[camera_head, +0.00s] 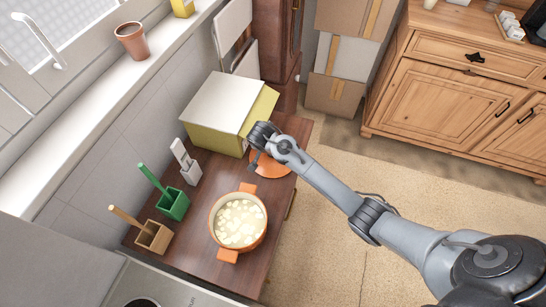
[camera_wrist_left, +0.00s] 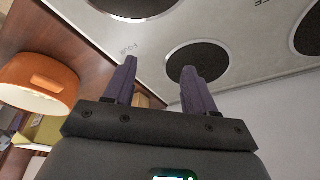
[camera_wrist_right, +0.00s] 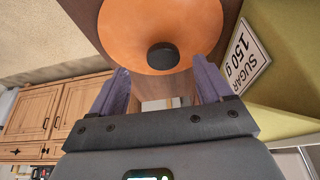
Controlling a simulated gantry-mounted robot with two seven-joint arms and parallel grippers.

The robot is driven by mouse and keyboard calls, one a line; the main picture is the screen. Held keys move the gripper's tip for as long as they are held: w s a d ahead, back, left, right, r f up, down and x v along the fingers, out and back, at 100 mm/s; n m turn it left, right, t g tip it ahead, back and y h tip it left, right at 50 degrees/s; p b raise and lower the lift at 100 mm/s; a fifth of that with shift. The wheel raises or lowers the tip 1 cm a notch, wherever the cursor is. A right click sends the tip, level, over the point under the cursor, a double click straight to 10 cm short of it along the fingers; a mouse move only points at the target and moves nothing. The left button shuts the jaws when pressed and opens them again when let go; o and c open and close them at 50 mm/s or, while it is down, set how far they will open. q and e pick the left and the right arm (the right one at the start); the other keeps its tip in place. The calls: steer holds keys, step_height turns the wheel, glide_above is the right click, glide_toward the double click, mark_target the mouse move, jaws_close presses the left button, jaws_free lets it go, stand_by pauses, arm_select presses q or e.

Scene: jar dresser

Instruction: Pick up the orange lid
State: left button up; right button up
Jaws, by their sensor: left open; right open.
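The orange lid (camera_head: 268,166) lies on the brown wooden counter, partly hidden by my right arm. In the right wrist view the round orange lid (camera_wrist_right: 150,22) has a dark knob (camera_wrist_right: 163,56) that shows between and beyond my open right gripper fingers (camera_wrist_right: 160,85). My right gripper (camera_head: 258,150) is close over the lid and holds nothing. My left gripper (camera_wrist_left: 157,75) is open and empty near the stove; it is not in the head view. The orange pot (camera_head: 238,222) stands open on the counter with pale pieces in liquid; it also shows in the left wrist view (camera_wrist_left: 40,82).
A yellow-green box with a pale top (camera_head: 220,105) stands close behind the lid; its side label reads sugar (camera_wrist_right: 247,55). A green holder (camera_head: 174,204), a wooden holder (camera_head: 153,236) and a white holder (camera_head: 188,168) line the wall. The stove (camera_wrist_left: 235,30) is near my left gripper.

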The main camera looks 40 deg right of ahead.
steer(key=shift+w+x, duration=0.2)
steer(key=shift+x, duration=2.7)
steer(key=shift+r, duration=0.1)
steer(key=c, duration=1.2)
